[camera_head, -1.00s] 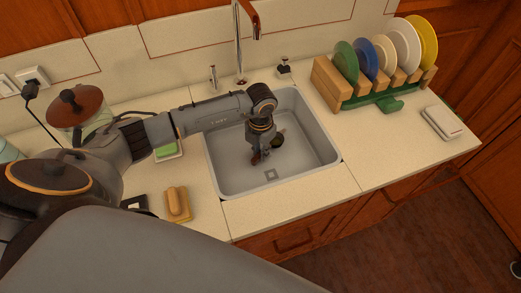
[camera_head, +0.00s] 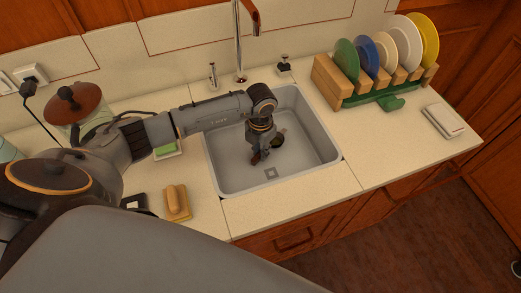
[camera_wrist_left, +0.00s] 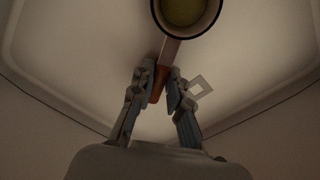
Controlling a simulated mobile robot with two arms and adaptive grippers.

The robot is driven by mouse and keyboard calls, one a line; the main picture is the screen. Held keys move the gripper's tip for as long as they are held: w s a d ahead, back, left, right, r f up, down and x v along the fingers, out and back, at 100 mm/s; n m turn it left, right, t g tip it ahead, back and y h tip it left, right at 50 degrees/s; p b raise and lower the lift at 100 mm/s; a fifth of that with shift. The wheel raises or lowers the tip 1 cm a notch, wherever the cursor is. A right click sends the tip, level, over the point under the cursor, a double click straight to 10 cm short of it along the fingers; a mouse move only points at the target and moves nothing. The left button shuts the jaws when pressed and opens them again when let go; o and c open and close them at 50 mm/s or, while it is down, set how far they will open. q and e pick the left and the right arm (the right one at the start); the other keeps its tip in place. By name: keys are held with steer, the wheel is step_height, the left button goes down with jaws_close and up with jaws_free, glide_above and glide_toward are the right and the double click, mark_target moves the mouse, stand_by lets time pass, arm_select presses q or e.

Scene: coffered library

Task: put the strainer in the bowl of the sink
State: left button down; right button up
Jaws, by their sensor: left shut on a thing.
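The strainer (camera_head: 278,141) shows as a small dark round thing inside the sink bowl (camera_head: 225,170). In the left wrist view the strainer (camera_wrist_left: 186,12) has a dark rim, a yellowish inside and a handle with a red-brown end; its far side is cut off by the frame. My left gripper (camera_head: 259,157) reaches down into the bowl and is shut on the strainer's handle (camera_wrist_left: 159,82). Whether the strainer touches the bowl's floor I cannot tell. My right gripper is not in view.
A tall faucet (camera_head: 240,45) stands behind the sink. A dish rack (camera_head: 345,88) with several plates is on the right counter, with a white block (camera_head: 442,122) beside it. A wooden-handled brush (camera_head: 177,201) and a lidded jar (camera_head: 75,106) are left of the sink.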

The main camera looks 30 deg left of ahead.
arm_select(q)
steer(key=shift+f, duration=0.1)
steer(key=c, duration=1.2)
jaws_free()
step_height(320, 180, up, 12)
